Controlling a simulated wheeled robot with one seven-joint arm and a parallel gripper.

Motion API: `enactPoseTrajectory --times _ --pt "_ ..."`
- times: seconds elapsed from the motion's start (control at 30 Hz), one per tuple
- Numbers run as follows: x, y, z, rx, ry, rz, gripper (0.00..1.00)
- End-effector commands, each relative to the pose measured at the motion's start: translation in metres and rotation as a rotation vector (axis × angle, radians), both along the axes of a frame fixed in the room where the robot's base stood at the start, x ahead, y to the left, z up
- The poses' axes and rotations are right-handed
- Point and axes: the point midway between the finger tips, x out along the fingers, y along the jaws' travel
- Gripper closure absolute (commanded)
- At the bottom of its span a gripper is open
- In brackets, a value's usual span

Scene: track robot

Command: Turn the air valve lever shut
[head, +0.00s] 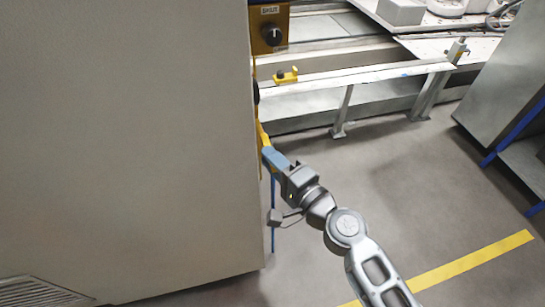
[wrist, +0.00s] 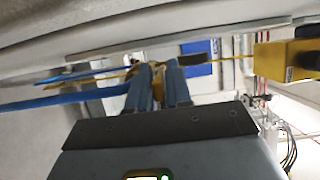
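The yellow air valve lever (head: 263,136) hangs at the right edge of the big grey cabinet, seen nearly edge-on in the head view. My gripper (head: 268,153) reaches it from below and to the right, with its blue fingers at the lever's lower end. In the wrist view my gripper (wrist: 159,82) has its two blue fingers close together, with a narrow yellow piece of the lever (wrist: 158,88) between them. The fingers appear closed on it. The lever's pivot and most of the valve are hidden by the cabinet edge.
The grey cabinet (head: 130,140) fills the left. A yellow box with a black knob (head: 272,35) is above the lever. A low metal rail (head: 350,78) with a small yellow fitting (head: 285,76) stands behind. The floor (head: 400,190) to the right is clear, with a yellow stripe (head: 475,259).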

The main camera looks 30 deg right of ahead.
Motion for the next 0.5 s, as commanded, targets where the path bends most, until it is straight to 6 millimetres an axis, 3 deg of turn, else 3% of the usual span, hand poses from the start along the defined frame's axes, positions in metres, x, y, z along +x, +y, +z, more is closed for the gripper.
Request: enactPoseTrajectory --times 0.23,0.43,0.5 --pt "0.0011 0.0001 0.0 -0.001 0.0 0.0 0.81" --pt "0.0009 0.0001 -0.0001 -0.001 0.0 0.0 0.99" --pt "0.0008 0.0001 -0.0001 -0.001 0.0 0.0 1.0"
